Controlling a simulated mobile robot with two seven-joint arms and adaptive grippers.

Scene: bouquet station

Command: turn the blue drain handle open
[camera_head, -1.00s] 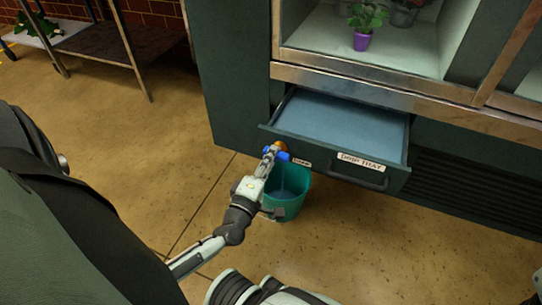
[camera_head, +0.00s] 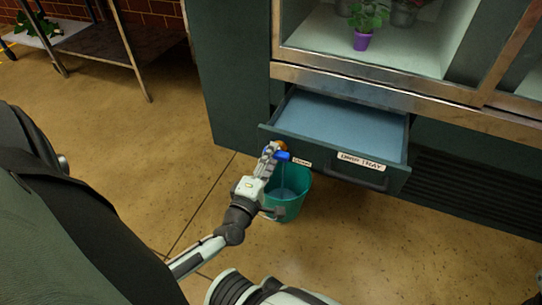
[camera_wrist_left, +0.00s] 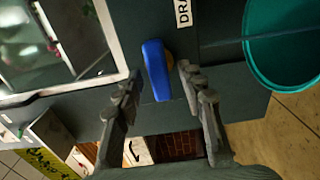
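The blue drain handle (camera_head: 283,156) sits at the front left corner of the pulled-out drip tray drawer (camera_head: 345,122). In the left wrist view the handle (camera_wrist_left: 157,72) lies between the fingers of my left gripper (camera_wrist_left: 160,69). The fingers are open, one on each side, with a small gap showing to each. In the head view my left gripper (camera_head: 269,158) is at the handle and hides part of it. A teal bucket (camera_head: 298,207) stands on the floor below, also at the upper right of the wrist view (camera_wrist_left: 255,58). My right gripper does not show clearly.
The green cabinet (camera_head: 232,80) rises behind the drawer, with a potted plant (camera_head: 362,40) on its shelf. A black drawer pull (camera_head: 358,181) sticks out right of the handle. A metal table (camera_head: 95,42) stands at the far left. The floor left of the bucket is clear.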

